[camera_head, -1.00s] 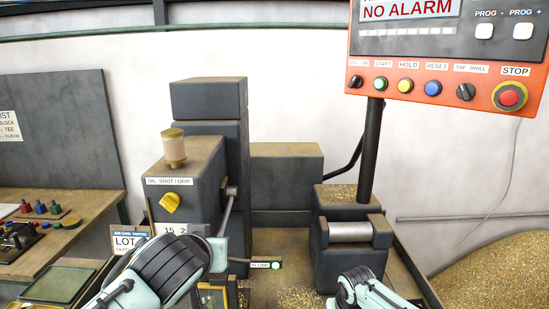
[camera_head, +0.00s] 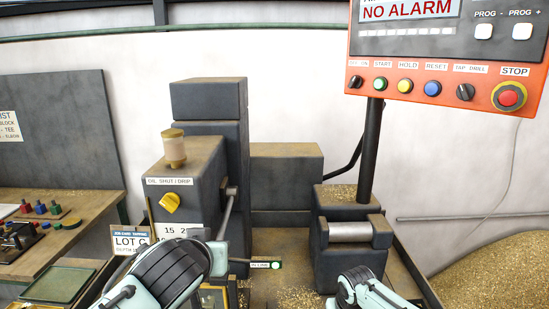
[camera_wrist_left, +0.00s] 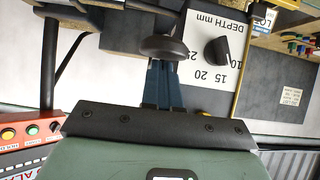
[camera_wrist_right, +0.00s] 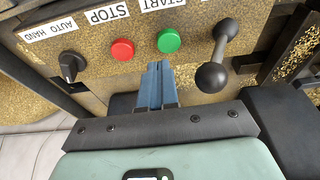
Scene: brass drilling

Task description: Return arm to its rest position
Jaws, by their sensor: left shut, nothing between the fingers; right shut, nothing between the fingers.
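My left arm (camera_head: 165,275) comes in at the lower left of the head view, in front of the drilling machine. In the left wrist view my left gripper (camera_wrist_left: 162,65) has its blue fingers together with nothing between them. They point toward a dark rounded knob (camera_wrist_left: 164,47), beside the white depth scale (camera_wrist_left: 212,62); contact cannot be told. My right arm (camera_head: 365,290) shows at the lower middle right of the head view. In the right wrist view my right gripper (camera_wrist_right: 160,68) is shut and empty, its tips just below the red button (camera_wrist_right: 122,49) and green button (camera_wrist_right: 169,40).
A lever with a dark ball end (camera_wrist_right: 212,77) stands right of the right fingers. A black switch (camera_wrist_right: 70,66) is to their left. The orange control panel (camera_head: 445,85) hangs at the upper right. A workbench (camera_head: 80,215) with coloured parts is at the left.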

